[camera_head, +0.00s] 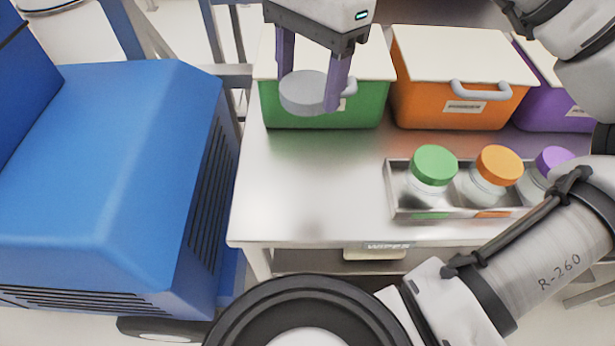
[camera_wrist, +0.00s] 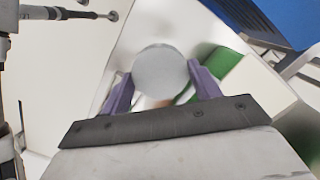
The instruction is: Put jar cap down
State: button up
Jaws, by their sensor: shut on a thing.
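A round grey jar cap (camera_head: 303,92) is held between the two purple fingers of my gripper (camera_head: 309,93) in the head view. It hangs above the left part of the steel table (camera_head: 300,180), in front of the green bin. In the wrist view the grey cap (camera_wrist: 160,71) sits between the fingertips of my gripper (camera_wrist: 161,78), its flat round face towards the camera. My gripper is shut on the cap. The exact height of the cap above the table cannot be told.
A green bin (camera_head: 325,110), an orange bin (camera_head: 450,105) and a purple bin (camera_head: 555,107) stand along the back. A metal tray (camera_head: 395,190) holds jars with green, orange and purple caps. A blue machine (camera_head: 110,180) stands left. The table's front left is clear.

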aim_at(306, 184)
notch_tip(306, 184, down, 19)
jog(key=shift+r+p, duration=0.1)
jog(key=shift+p, duration=0.25)
jog(key=shift+f, duration=0.2)
jog(key=o, duration=0.9)
jog(key=shift+r, duration=0.1)
jog(key=shift+o, duration=0.2)
jog(key=shift+r, duration=0.1)
notch_tip(306, 184, up, 12)
jog(key=w+d+b, duration=0.1)
jog(key=shift+s, duration=0.1)
